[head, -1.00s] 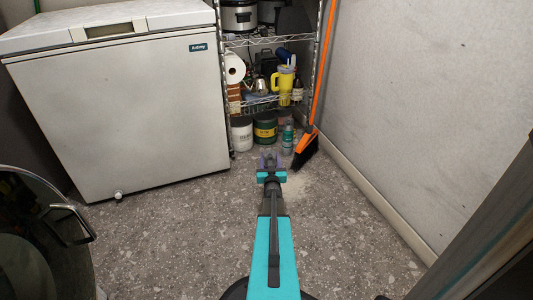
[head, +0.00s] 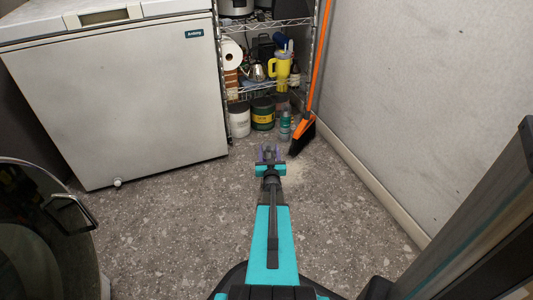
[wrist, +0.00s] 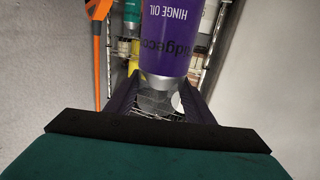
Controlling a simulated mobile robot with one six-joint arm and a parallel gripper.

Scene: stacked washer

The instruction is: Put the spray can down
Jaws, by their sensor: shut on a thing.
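The purple spray can, marked "HINGE OIL" (wrist: 172,35), is in the wrist view, its lettering upside down in that picture. It stands between the dark fingers of my gripper (wrist: 160,105), which is shut on it. Its far end runs out of the frame. In the head view my gripper (head: 270,154) reaches forward over the grey floor, in front of the wire shelf. There the can is small and hard to tell from the purplish fingers. Its height above the floor is unclear.
A teal bottle (head: 285,128), a green tub (head: 263,115) and a white tub (head: 239,121) stand low at the wire shelf (head: 266,24). An orange broom (head: 304,130) leans at the right wall. A white freezer (head: 120,105) stands left. Grey floor (head: 190,220) beside my arm is clear.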

